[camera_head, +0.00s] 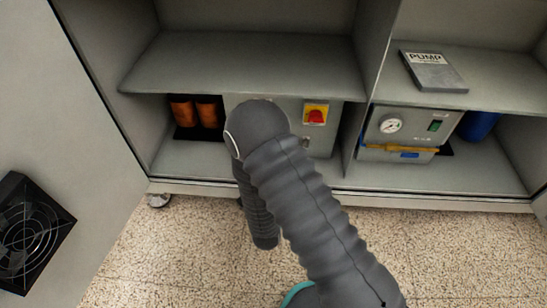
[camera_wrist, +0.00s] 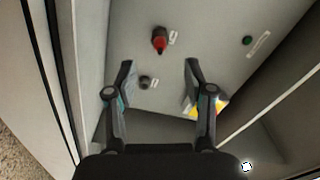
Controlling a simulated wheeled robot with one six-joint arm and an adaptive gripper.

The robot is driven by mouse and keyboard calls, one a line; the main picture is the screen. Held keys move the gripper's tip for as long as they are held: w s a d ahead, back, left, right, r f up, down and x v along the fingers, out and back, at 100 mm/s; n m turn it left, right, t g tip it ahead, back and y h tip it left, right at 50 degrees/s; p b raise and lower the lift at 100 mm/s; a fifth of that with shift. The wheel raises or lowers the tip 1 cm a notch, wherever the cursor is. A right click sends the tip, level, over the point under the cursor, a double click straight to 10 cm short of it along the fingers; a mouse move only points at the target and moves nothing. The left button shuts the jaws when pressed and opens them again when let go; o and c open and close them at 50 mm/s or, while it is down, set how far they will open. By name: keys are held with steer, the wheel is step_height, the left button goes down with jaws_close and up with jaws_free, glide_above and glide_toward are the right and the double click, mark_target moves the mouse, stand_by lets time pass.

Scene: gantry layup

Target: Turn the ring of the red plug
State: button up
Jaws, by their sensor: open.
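In the wrist view the red plug (camera_wrist: 159,44) sits on a grey panel, with a darker part at its top end and a small white label beside it. My gripper (camera_wrist: 160,72) is open and empty, its two fingers spread apart. The plug appears beyond the fingertips, near the line midway between them. I cannot tell the remaining distance. In the head view my arm hides the gripper and the plug.
The wrist view shows a small dark fitting (camera_wrist: 147,82) and a green button (camera_wrist: 247,40). The head view shows a red-yellow switch (camera_head: 316,114), orange cylinders (camera_head: 194,111), a gauge unit (camera_head: 408,130) and a PUMP binder (camera_head: 432,72). Shelf (camera_head: 240,65) and cabinet walls surround the space.

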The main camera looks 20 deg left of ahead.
steer(key=shift+v, duration=1.2)
